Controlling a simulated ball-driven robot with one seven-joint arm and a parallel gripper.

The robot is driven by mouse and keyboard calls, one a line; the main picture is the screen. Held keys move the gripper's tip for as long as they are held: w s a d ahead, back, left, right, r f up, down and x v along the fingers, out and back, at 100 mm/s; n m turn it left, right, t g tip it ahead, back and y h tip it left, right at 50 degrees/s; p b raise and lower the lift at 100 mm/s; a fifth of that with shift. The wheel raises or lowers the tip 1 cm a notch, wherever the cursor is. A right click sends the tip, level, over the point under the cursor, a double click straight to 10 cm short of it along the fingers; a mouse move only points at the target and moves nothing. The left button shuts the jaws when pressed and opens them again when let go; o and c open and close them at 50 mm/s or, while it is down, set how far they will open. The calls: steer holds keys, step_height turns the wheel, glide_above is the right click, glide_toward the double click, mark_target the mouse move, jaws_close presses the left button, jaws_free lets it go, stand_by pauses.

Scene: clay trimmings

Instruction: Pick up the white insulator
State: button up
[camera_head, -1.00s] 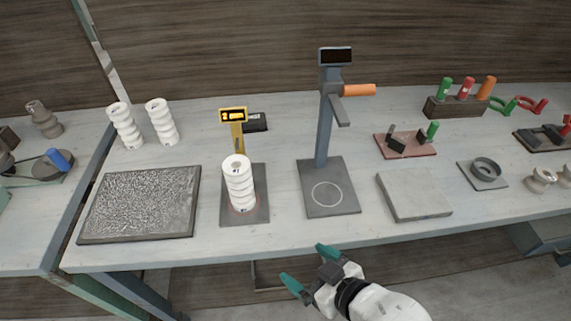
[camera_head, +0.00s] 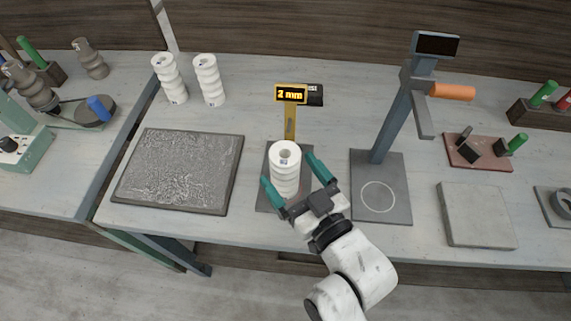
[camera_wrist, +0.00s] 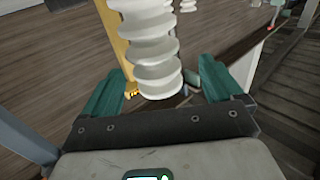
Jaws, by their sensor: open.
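A white ribbed insulator (camera_head: 286,171) stands upright on a dark gauge base (camera_head: 267,199) in front of a yellow gauge post whose display reads 2 mm (camera_head: 291,94). My gripper (camera_head: 292,176) is open, with one teal finger on each side of the insulator. In the wrist view the insulator (camera_wrist: 155,50) rises between the open fingers (camera_wrist: 160,85), with gaps visible on both sides. Two more white insulators stand at the back left, one (camera_head: 170,78) beside the other (camera_head: 209,80).
A grey textured slab (camera_head: 180,170) lies to the left. A press stand with an orange handle (camera_head: 452,91) stands on the right, its base (camera_head: 395,205) close to my gripper. A plain grey block (camera_head: 476,215) lies farther right. The table's front edge is beneath my arm.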

mark_target(280, 155)
steer(key=p+x, duration=0.1)
steer(key=x, duration=0.3)
steer(key=shift+w+r, duration=0.2)
steer(key=shift+w, duration=0.15)
steer(key=shift+w+a+f, duration=0.1)
steer(key=shift+w+a, duration=0.15)
steer(key=shift+w, duration=0.15)
steer(key=shift+c, duration=0.3)
